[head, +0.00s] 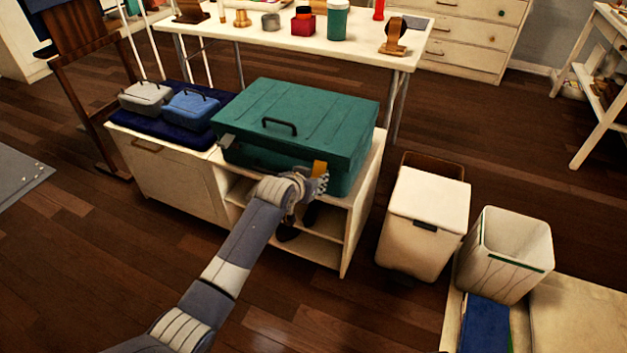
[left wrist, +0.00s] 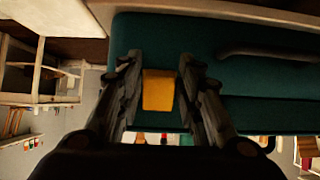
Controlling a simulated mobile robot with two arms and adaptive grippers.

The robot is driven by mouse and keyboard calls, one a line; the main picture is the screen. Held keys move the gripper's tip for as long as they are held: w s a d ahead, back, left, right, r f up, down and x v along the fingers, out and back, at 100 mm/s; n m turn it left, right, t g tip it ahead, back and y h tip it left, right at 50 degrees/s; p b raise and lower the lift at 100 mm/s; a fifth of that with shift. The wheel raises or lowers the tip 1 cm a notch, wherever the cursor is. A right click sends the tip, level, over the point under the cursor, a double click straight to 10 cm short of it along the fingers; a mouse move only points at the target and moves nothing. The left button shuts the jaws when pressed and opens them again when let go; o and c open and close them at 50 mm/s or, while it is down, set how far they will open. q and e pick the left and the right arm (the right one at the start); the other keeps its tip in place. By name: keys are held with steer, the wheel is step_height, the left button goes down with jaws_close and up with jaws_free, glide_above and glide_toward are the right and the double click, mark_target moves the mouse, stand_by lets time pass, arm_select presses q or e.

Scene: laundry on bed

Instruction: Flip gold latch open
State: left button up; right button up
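The gold latch (head: 319,168) is on the front of a green case (head: 310,115), near its right end. The case's lid is down. In the left wrist view the gold latch (left wrist: 158,90) lies between the two fingers of my left gripper (left wrist: 160,85), with a small gap on each side. My left gripper (head: 320,184) is open at the case front, just below the latch in the head view. The wrist hides part of the case front. My right gripper is not in view.
The case stands on a white cabinet (head: 170,180) with open shelves. A silver latch (head: 226,140) is at the case's left end, and a dark handle (head: 279,125) is on the lid. Small grey (head: 146,97) and blue (head: 190,108) cases sit at left. A white bin (head: 425,215) stands at right.

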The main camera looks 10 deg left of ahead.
arm_select(q)
steer(key=shift+o, duration=0.4)
steer(key=v, duration=1.2)
